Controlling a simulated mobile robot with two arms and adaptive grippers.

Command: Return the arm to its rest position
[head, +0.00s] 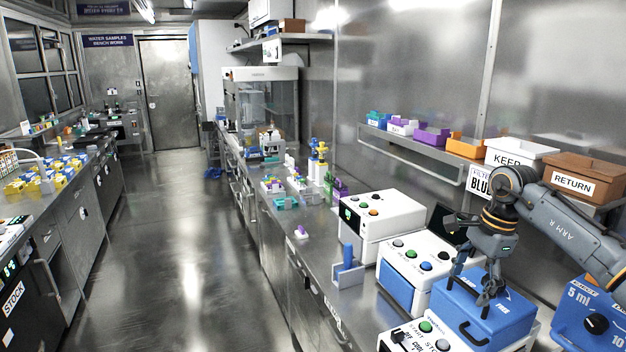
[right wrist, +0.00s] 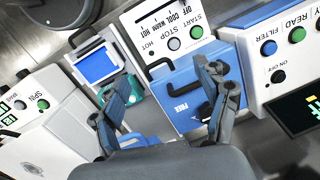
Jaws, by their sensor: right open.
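My right arm (head: 575,225), marked ARM R, reaches in from the right edge of the head view. My right gripper (head: 470,285) points down, open, over the blue-lidded device (head: 508,312) with a dark handle. In the right wrist view, my right gripper (right wrist: 160,82) has its two fingers spread with nothing held between them. The blue lid (right wrist: 185,95) and its handle lie beyond the fingers there. I cannot tell whether a finger touches the lid or handle. My left gripper is not in view.
White devices with buttons (head: 408,262) stand close to the left of the gripper. A blue 5 ml device (head: 590,318) stands at the right. A shelf above holds the KEEP bin (head: 520,152) and RETURN bin (head: 580,178). The aisle floor (head: 180,230) is clear.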

